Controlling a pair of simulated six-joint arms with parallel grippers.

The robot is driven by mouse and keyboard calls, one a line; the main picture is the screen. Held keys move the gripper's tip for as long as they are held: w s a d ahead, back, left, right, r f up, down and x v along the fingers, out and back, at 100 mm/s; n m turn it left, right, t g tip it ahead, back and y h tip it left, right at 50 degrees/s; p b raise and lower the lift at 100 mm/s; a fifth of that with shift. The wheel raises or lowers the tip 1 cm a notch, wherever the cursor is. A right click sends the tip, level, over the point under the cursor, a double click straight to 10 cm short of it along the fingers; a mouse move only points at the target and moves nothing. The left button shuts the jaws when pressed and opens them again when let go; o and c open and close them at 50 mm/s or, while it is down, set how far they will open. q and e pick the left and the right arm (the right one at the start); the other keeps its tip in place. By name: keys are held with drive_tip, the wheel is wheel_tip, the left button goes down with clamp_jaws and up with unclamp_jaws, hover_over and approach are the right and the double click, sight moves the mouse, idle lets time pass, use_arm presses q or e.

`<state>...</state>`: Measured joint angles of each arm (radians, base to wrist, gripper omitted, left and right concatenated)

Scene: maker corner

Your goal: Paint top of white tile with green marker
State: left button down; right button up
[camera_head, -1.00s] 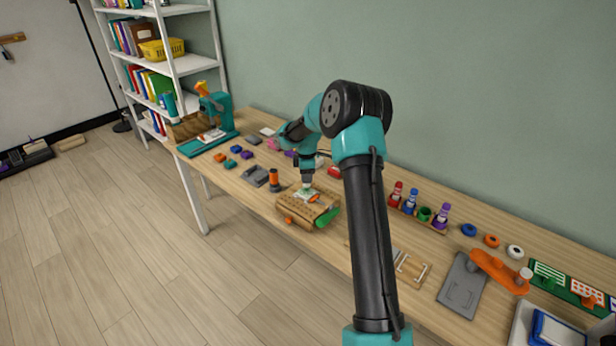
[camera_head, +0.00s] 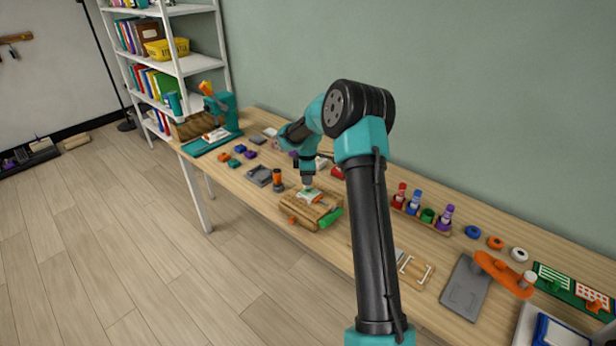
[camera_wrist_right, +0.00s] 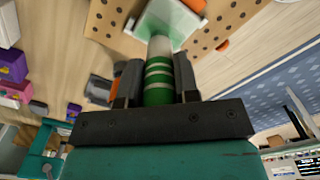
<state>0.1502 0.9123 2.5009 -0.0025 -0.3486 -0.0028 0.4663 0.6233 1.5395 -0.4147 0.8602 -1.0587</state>
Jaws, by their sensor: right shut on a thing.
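My right gripper (camera_head: 308,184) is shut on the green marker (camera_wrist_right: 158,82), which shows green with pale bands between the fingers in the right wrist view. The marker points down at the white tile (camera_wrist_right: 133,27), which lies on a perforated wooden block (camera_head: 325,212). Much of the tile's visible top is green, with a white edge showing. The tile also shows in the head view (camera_head: 311,195), partly hidden by the gripper. I cannot tell whether the marker's tip touches the tile. My left gripper is not in view.
Orange and green parts (camera_head: 331,218) sit at the block's sides. A rack (camera_head: 420,217) with red, blue and purple markers and a green cup stands to the right. A grey plate (camera_head: 466,287) lies further right. An orange-capped cylinder (camera_head: 278,181) stands left of the block.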

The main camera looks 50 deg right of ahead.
drive_tip(key=shift+a, duration=0.1)
drive_tip(key=shift+a, duration=0.5)
drive_tip(key=shift+s, duration=0.15)
idle(0.3)
drive_tip(key=shift+s+f, duration=0.1)
drive_tip(key=shift+s, duration=0.5)
drive_tip(key=shift+s, duration=0.15)
drive_tip(key=shift+s, duration=0.5)
drive_tip(key=shift+d, duration=0.15)
drive_tip(key=shift+w+d, duration=0.1)
drive_tip(key=shift+d, duration=0.45)
